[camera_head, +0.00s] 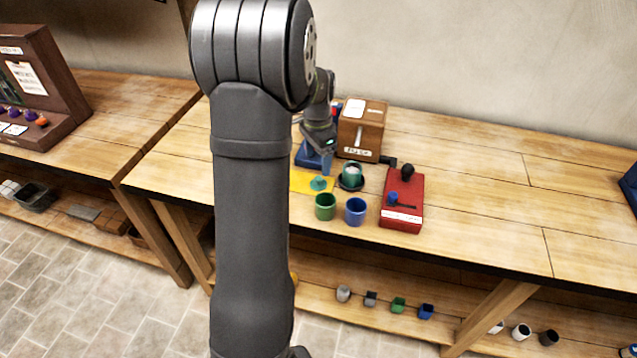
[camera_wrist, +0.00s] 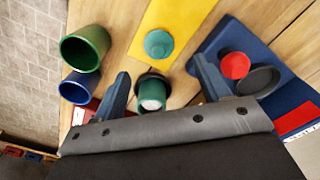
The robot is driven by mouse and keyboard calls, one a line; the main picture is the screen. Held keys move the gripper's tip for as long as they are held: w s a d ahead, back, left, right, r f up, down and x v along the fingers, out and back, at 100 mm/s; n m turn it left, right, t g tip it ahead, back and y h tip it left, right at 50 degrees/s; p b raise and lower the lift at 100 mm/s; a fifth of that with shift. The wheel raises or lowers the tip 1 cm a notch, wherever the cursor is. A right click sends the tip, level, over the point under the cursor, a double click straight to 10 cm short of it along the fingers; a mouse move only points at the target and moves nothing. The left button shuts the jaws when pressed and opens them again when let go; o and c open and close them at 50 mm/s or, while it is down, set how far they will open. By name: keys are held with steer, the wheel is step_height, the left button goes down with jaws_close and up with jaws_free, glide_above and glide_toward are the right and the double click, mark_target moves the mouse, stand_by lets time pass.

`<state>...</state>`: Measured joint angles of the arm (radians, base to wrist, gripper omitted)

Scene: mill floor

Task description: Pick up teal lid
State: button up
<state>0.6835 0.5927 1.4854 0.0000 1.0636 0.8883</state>
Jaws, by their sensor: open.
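The teal lid (camera_head: 319,183) lies on a yellow mat (camera_head: 299,182) on the wooden bench, with a small knob on top. In the wrist view the teal lid (camera_wrist: 158,43) shows as a round disc beyond the fingertips, between their lines. My gripper (camera_wrist: 161,66) is open, its two blue fingers apart with nothing held. A teal cup (camera_wrist: 152,101) with white contents shows between the fingers, below the lid. In the head view my gripper is small and partly hard to make out, above and behind the lid.
A green cup (camera_head: 325,207) and a blue cup (camera_head: 355,211) stand in front of the lid. The teal cup (camera_head: 352,171) is to its right. A red box (camera_head: 402,205) and a brown box (camera_head: 362,128) stand nearby. A red disc (camera_wrist: 235,66) lies on a blue base (camera_wrist: 224,37).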

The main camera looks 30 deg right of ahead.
mark_target(318, 177)
step_height(318, 177, down, 7)
steer(key=shift+s+f, duration=0.1)
steer(key=shift+f, duration=0.05)
steer(key=c, duration=1.1)
